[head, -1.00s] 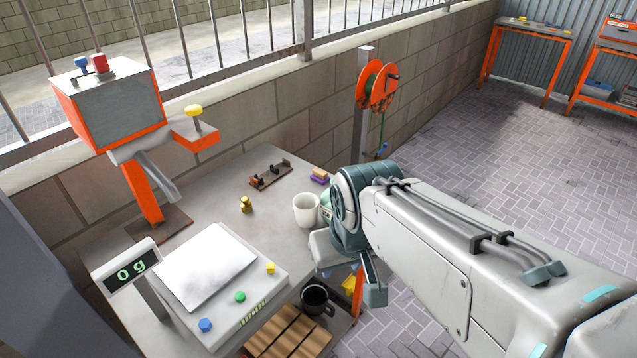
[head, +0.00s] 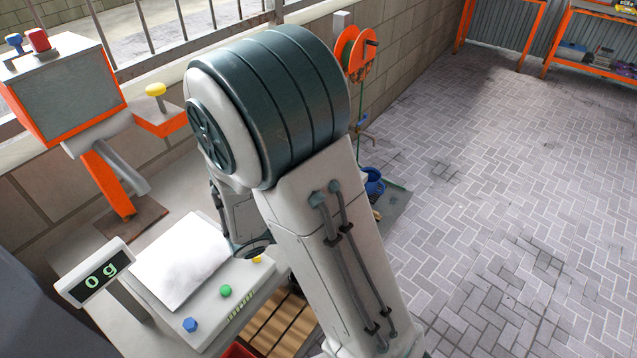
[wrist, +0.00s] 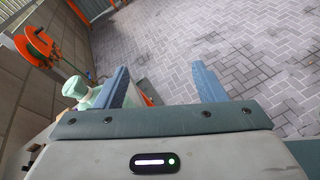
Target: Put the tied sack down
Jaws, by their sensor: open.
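In the head view my arm hides the gripper and much of the table.
The scale (head: 196,326) has a bare white plate (head: 180,262) and its display (head: 100,271) reads 0 g. A wooden slatted piece (head: 277,325) lies beside it. An orange reel (head: 355,50) stands by the wall, and a blue bucket (head: 374,184) lies beyond my arm. Paving at right is open.

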